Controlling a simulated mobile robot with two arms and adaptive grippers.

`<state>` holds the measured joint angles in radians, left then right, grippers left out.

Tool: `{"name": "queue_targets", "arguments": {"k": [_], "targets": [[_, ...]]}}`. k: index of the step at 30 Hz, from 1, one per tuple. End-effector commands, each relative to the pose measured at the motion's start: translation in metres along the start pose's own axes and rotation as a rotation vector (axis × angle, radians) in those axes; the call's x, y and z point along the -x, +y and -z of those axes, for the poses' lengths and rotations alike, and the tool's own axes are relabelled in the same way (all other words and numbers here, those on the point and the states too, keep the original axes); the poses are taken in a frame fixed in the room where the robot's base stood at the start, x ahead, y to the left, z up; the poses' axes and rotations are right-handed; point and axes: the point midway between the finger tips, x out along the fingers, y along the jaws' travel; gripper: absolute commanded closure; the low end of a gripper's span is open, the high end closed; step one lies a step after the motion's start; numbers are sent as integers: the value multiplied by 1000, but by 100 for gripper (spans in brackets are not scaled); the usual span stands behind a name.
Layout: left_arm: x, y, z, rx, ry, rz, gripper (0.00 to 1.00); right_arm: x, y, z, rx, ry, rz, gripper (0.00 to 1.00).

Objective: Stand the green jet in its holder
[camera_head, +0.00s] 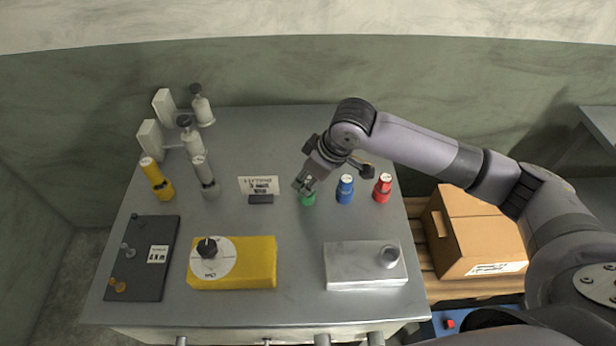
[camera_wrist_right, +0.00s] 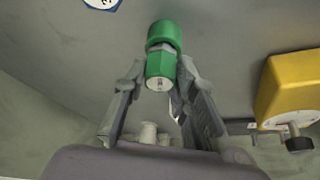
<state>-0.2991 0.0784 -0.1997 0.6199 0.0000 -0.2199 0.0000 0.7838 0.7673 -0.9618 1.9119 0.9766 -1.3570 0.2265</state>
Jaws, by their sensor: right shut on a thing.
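The green jet (camera_head: 308,199) is in the row of small jets at the back right of the table. My right gripper (camera_head: 304,184) is over it, with its fingers hiding the upper part. In the right wrist view my right gripper (camera_wrist_right: 161,85) is shut on the green jet (camera_wrist_right: 161,33), with one finger on each side of it. I cannot tell whether its base touches the table. A silver block (camera_head: 345,268) with a round socket-like fitting near its right end lies at the front right. It may be the holder; no label confirms this. My left gripper is not in view.
A blue jet (camera_head: 345,190) and a red jet (camera_head: 382,188) stand close to the right of the green one. A label stand (camera_head: 260,190) is to its left. A yellow block (camera_head: 262,262) with a black knob lies front centre. Free table lies between the jets and silver block.

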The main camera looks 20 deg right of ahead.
Motion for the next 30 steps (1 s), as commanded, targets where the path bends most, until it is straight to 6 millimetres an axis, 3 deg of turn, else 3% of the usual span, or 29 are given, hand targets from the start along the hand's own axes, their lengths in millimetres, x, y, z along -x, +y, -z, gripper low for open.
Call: {"name": "queue_targets", "arguments": {"k": [5,6,14,24,30], "targets": [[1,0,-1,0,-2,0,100,-2,0,-1,0,0,1,100],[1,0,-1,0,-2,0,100,-2,0,-1,0,0,1,72],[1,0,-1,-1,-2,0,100,-2,0,-1,0,0,1,55],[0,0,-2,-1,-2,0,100,0,0,0,0,1,0,54],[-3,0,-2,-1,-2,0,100,27,1,1,1,4,-2,54]]}}
